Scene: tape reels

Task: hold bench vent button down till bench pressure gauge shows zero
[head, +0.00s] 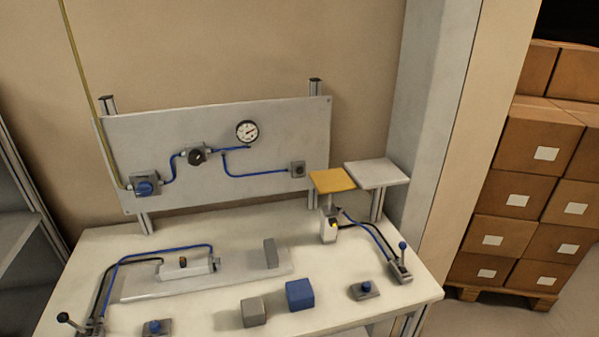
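The pressure gauge (247,132) is a round white dial with a black rim, high on the grey back panel. Its dark needle seems to point right, but the numbers are too small to read. One blue button (154,327) sits on a small grey box at the bench's front left. Another blue button (366,287) sits on a similar box at the front right. I cannot tell which one is the vent button. Neither of my grippers is in view.
The panel (270,112) also carries a blue knob (145,188) and a black knob (196,157). A blue block (299,294), grey block (254,312) and two levers, left (68,319) and right (402,248), stand on the white bench (330,270). Stacked cartons (515,170) are at right.

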